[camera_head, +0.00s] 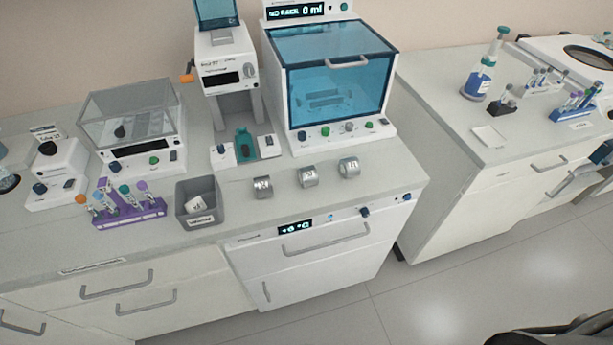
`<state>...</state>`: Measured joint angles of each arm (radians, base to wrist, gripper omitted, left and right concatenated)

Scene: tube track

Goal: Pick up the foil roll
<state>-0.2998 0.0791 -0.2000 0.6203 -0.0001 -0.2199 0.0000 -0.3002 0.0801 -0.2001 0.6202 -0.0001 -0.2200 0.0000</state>
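Three short silver rolls with pale labels stand in a row near the front edge of the left counter: a left roll (262,187), a middle roll (308,177) and a right roll (349,168). They look like foil or tape rolls. Their labels are too small to read, so I cannot tell which one is the foil roll. The rolls stand apart from each other, with nothing touching them.
A grey bin (199,219) with a white item inside stands left of the rolls, beside a purple tube rack (130,213). A blue-windowed cabinet (335,85) stands behind the rolls. A floor gap separates the right counter (450,125). Bare counter surrounds the rolls.

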